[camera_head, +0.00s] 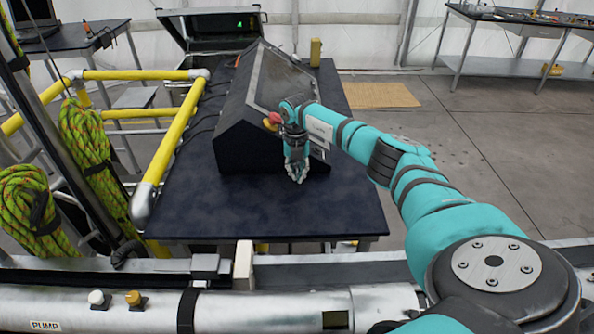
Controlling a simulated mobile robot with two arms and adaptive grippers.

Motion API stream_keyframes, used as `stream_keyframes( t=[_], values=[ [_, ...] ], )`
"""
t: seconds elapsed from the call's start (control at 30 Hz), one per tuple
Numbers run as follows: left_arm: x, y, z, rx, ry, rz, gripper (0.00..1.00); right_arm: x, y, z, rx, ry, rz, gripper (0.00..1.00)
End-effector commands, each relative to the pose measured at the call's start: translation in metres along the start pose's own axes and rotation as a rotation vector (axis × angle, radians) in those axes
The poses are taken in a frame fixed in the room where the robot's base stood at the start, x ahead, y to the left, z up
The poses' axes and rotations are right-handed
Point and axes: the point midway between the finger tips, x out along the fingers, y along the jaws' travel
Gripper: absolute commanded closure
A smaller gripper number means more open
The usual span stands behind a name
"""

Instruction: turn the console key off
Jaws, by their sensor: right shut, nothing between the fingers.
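The dark console (237,125) stands on a dark-topped table (250,205), with a grey sloped screen panel (280,80) on its top. My right gripper (297,174) is shut and empty, pointing down in front of the console's near right side. My right arm and wrist cover part of the console front. I cannot make out the key; it may be hidden behind the wrist or too small to tell. My left gripper is not in view.
Yellow railings (170,150) run along the table's left side. Coiled green rope (88,150) hangs at the left. A pipe (270,308) crosses the near edge. A small yellow object (315,52) stands at the table's far end. The table's near part is clear.

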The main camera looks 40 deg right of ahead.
Motion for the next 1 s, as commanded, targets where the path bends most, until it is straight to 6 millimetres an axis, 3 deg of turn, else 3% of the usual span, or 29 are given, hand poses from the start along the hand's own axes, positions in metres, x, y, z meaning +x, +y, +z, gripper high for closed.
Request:
stream_keyframes(
  t=[0.13,0.27,0.57,0.77,1.0],
  values=[
    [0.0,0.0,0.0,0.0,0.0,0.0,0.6,0.0,0.0,0.0,0.002,0.0,0.001,1.0],
    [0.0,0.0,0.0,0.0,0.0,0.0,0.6,0.0,0.0,0.0,0.001,0.0,0.001,0.86],
    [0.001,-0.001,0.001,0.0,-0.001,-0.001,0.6,0.0,-0.001,0.0,0.001,0.001,0.017,0.86],
    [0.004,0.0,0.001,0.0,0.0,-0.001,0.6,0.003,-0.003,0.0,0.004,0.002,0.158,0.86],
    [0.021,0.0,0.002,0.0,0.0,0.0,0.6,0.006,-0.002,-0.001,0.004,0.002,0.438,0.86]
  ],
)
